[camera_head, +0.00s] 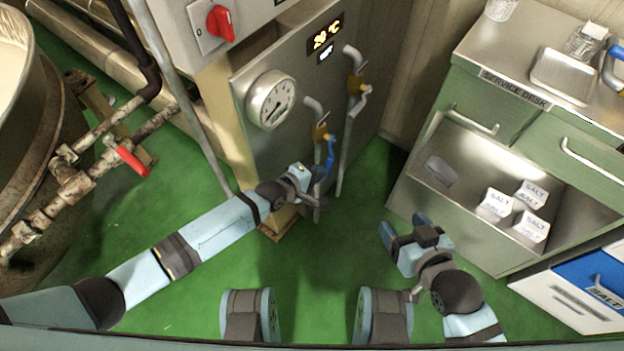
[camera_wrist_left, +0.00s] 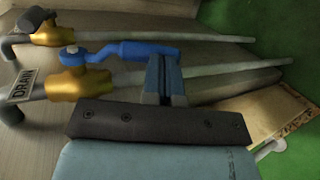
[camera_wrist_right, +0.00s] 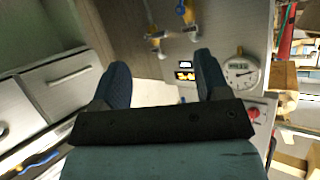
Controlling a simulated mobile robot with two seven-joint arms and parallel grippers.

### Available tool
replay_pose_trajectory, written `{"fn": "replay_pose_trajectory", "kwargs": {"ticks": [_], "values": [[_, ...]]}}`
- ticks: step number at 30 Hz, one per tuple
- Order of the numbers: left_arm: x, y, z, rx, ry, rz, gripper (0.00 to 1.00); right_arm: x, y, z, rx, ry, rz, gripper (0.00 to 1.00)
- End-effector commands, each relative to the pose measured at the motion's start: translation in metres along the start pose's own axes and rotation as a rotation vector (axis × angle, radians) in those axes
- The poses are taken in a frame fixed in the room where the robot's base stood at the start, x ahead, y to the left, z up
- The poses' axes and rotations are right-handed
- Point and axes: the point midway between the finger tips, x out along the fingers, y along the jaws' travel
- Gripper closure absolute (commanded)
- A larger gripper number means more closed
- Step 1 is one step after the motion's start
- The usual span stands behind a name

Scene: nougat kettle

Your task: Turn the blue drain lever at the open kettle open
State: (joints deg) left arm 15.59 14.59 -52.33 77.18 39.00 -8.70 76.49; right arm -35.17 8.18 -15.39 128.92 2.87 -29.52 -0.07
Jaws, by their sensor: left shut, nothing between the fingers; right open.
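The blue drain lever (camera_head: 330,152) hangs from a brass valve (camera_head: 321,132) on a thin pipe at the steel panel. In the left wrist view the blue lever (camera_wrist_left: 135,49) runs roughly along the pipe, and a DRAIN label (camera_wrist_left: 22,86) sits beside the brass body. My left gripper (camera_head: 318,172) is shut and empty, its fingertips at the lever's free end. In the left wrist view the fingers (camera_wrist_left: 165,75) overlap the lever's end; I cannot tell whether they touch. My right gripper (camera_head: 405,227) is open and empty over the floor, left of the service desk.
A second brass valve (camera_head: 356,85) with its own pipe stands right of the drain valve. A gauge (camera_head: 270,99) and a red knob (camera_head: 221,23) are on the panels. A large vessel (camera_head: 35,110) stands left. The service desk (camera_head: 480,125) with salt boxes stands right.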

Motion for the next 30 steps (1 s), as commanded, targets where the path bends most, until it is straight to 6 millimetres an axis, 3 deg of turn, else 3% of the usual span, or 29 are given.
{"fn": "replay_pose_trajectory", "kwargs": {"ticks": [1,3,6,14,30], "values": [[0.007,-0.012,-0.001,0.006,-0.001,0.032,1.00,0.006,0.000,0.011,0.005,0.016,-0.007,0.31],[0.011,-0.012,-0.002,0.014,-0.001,0.073,1.00,0.010,-0.012,-0.022,0.011,0.161,-0.049,0.31],[0.015,-0.012,-0.002,0.026,-0.002,0.124,1.00,0.007,-0.027,-0.057,0.031,0.327,-0.104,0.31],[0.024,-0.012,-0.004,0.045,-0.001,0.225,1.00,-0.018,-0.055,-0.115,0.079,0.653,-0.232,0.31],[0.038,-0.009,-0.007,0.077,-0.002,0.387,1.00,0.029,-0.052,-0.035,0.049,0.336,-0.262,0.31]]}}
